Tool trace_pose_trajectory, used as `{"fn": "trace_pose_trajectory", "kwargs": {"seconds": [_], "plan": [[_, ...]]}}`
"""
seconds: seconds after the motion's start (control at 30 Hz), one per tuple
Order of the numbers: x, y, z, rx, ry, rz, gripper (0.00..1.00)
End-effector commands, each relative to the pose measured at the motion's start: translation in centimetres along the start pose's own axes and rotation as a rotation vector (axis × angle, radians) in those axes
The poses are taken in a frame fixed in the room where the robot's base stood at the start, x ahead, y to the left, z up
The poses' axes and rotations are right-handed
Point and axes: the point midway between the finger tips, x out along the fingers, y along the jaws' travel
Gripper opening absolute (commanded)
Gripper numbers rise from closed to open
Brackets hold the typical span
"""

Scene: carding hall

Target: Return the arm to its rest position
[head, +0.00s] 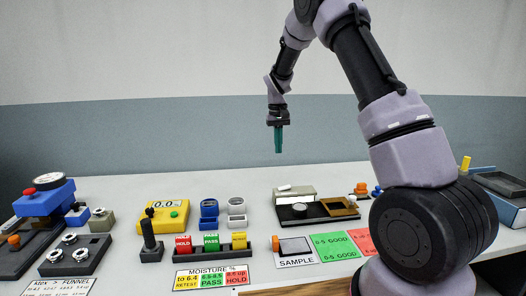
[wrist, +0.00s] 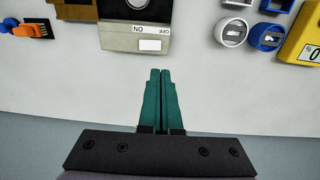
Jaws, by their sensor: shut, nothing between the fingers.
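My arm reaches up and over from the right side of the head view and hangs down above the back part of the bench. My gripper (head: 279,150) has teal fingers pointing down, above the bench top and clear of every object. In the wrist view the two fingers of my gripper (wrist: 161,72) lie side by side, shut with nothing between them. Part of my arm hides the right part of the bench.
The bench (head: 130,190) holds a blue press (head: 45,203), a yellow meter (head: 163,217), a block rack (head: 205,250), a switched device (wrist: 135,38), coloured cards (head: 335,246) and a blue bin (head: 480,172). Free room surrounds the gripper; a wall stands behind.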

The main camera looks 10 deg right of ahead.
Motion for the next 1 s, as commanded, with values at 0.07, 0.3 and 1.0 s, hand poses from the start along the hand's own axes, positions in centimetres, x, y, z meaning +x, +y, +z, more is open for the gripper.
{"fn": "trace_pose_trajectory", "kwargs": {"seconds": [0.07, 0.3, 1.0], "plan": [[-2.0, 0.5, 0.8, 0.018, 0.022, -0.018, 0.0], [-10.7, 2.6, 6.2, 0.1, 0.126, -0.108, 0.0], [-22.7, 6.3, 29.5, 0.297, 0.463, -0.297, 0.0]]}}
